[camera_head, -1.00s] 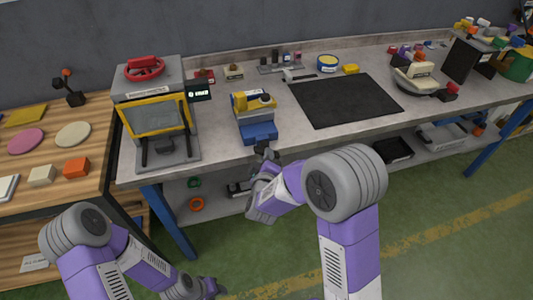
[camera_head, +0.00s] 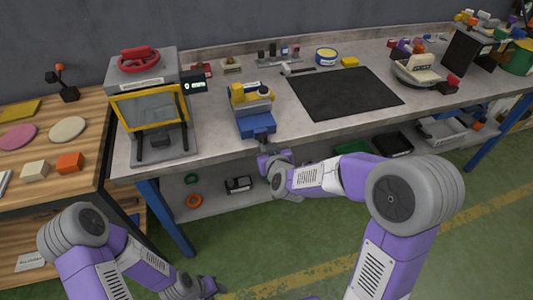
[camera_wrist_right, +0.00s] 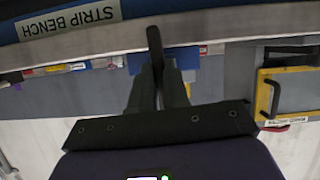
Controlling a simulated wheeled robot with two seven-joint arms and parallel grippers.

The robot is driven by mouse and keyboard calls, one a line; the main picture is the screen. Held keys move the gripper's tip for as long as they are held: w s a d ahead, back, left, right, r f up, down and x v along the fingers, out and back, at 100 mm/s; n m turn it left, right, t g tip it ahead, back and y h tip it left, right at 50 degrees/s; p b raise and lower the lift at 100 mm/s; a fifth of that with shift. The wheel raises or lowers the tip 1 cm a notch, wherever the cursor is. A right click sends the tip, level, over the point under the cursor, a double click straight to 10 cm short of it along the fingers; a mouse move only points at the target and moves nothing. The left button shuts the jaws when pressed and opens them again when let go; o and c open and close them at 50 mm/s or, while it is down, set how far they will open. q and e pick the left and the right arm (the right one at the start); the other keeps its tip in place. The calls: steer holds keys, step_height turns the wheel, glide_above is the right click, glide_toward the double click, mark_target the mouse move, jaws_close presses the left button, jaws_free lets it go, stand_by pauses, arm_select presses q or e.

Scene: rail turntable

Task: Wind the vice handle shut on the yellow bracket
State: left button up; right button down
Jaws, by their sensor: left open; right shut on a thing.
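The blue vice (camera_head: 256,125) stands at the front edge of the grey bench, with the yellow bracket (camera_head: 238,93) at its top. From here I cannot tell how tightly the jaws sit against the bracket. My right gripper (camera_head: 265,155) is in front of the vice, just below the bench edge. In the right wrist view its fingers (camera_wrist_right: 158,85) are shut on the dark vice handle (camera_wrist_right: 154,42), and a blue part of the vice shows behind. My left gripper (camera_head: 212,287) is low at the bottom of the head view, open, away from the bench and touching nothing visible.
A grey press with a yellow-framed guard (camera_head: 150,108) stands left of the vice. A black mat (camera_head: 345,93) lies to the right. A hammer (camera_head: 297,70) and a blue-yellow tin (camera_head: 326,55) are behind. A wooden table (camera_head: 88,130) adjoins at left. A lower shelf runs beneath the bench.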

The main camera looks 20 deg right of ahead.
steer(key=m+t, duration=0.3)
steer(key=m, duration=0.9)
steer(key=f+m+t+b, duration=0.1)
steer(key=m+t, duration=0.2)
steer(key=m, duration=0.8)
steer(key=m+t+y+b, duration=0.1)
steer(key=m+t, duration=0.2)
steer(key=m, duration=0.9)
steer(key=shift+d+f+m, duration=0.1)
steer(key=shift+f+m, duration=0.2)
steer(key=shift+f, duration=0.1)
steer(key=shift+m, duration=0.3)
